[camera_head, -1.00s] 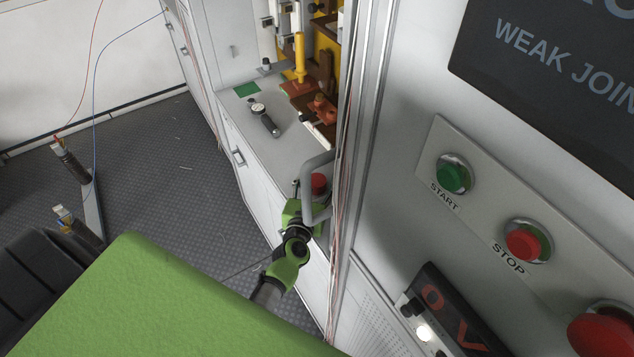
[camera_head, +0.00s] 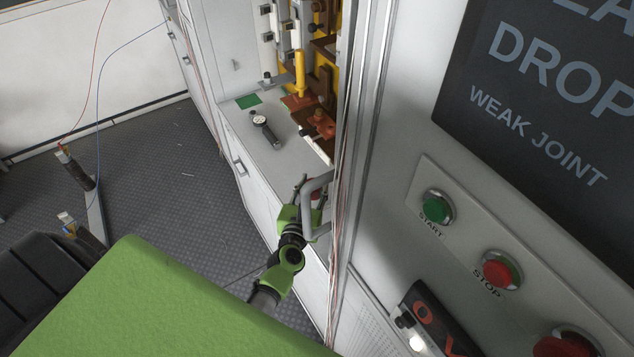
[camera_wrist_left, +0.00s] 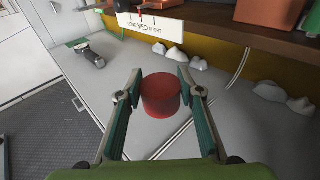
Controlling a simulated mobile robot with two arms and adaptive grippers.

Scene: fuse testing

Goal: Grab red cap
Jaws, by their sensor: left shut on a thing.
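The red cap (camera_wrist_left: 161,96) is a short red cylinder between the two fingers of my left gripper (camera_wrist_left: 160,83) in the left wrist view. The gripper is shut on it, one finger on each side. The grey worktop shows below and behind the cap. The cap is mostly hidden there. My right gripper is not in view.
White lumps (camera_wrist_left: 203,62) lie beneath a sign reading LONG MED SHORT (camera_wrist_left: 148,24). A metal frame post (camera_head: 367,110) stands just right of the gripper. START (camera_head: 437,207) and STOP (camera_head: 502,270) buttons are farther right.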

